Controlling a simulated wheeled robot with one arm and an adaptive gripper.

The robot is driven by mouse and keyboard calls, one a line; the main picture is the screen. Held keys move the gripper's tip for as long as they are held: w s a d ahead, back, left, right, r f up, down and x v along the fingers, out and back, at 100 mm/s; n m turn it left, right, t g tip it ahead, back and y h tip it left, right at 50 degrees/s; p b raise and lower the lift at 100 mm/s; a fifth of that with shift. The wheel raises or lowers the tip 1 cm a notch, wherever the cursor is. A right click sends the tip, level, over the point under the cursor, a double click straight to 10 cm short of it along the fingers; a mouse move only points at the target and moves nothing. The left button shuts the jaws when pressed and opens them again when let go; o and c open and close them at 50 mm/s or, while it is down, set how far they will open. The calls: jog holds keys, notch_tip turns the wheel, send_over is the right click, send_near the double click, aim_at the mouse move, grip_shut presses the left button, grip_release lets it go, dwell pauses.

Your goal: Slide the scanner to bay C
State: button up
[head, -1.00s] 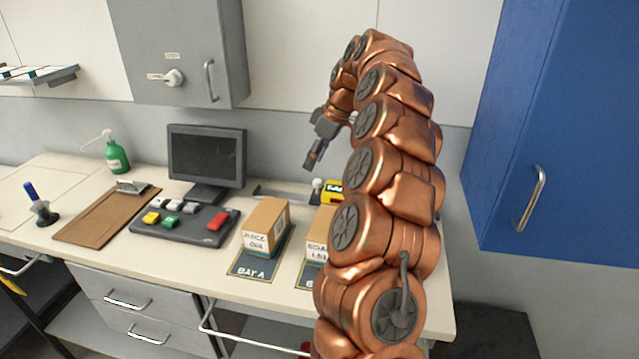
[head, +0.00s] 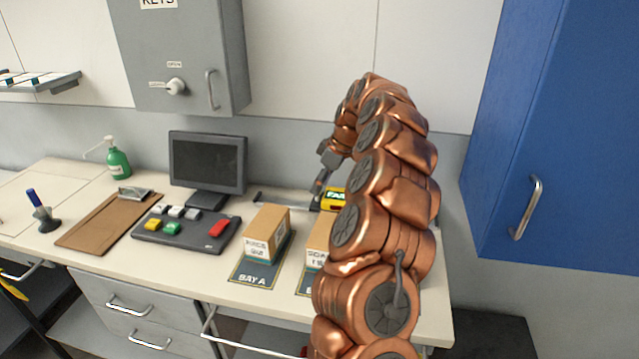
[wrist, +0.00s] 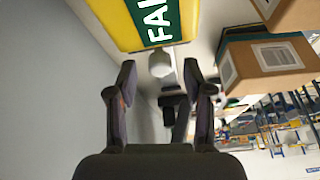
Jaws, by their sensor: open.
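A dark rail (head: 275,199) runs along the back of the counter. A pale grey rounded knob (wrist: 160,65) shows in the wrist view, with dark parts (wrist: 174,104) near it. A yellow block (head: 335,199) with white letters on a dark panel stands beside it; it also fills the top of the wrist view (wrist: 125,20). I cannot tell for sure which part is the scanner. My gripper (head: 317,196) is low at the rail. Its fingers (wrist: 158,78) are open, one each side of the knob in the picture. Bay C is hidden, likely behind my arm.
A box (head: 266,231) stands on the bay A mat (head: 253,275); another box (head: 319,238) stands right of it, partly behind my arm. A monitor (head: 207,163), button panel (head: 186,229) and clipboard (head: 108,223) are left. A blue cabinet (head: 565,130) is right.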

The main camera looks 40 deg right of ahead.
jog(key=shift+w+a+f, duration=0.15)
jog(key=shift+w+f, duration=0.05)
jog(key=shift+f, duration=0.45)
grip_shut()
dwell(0.4)
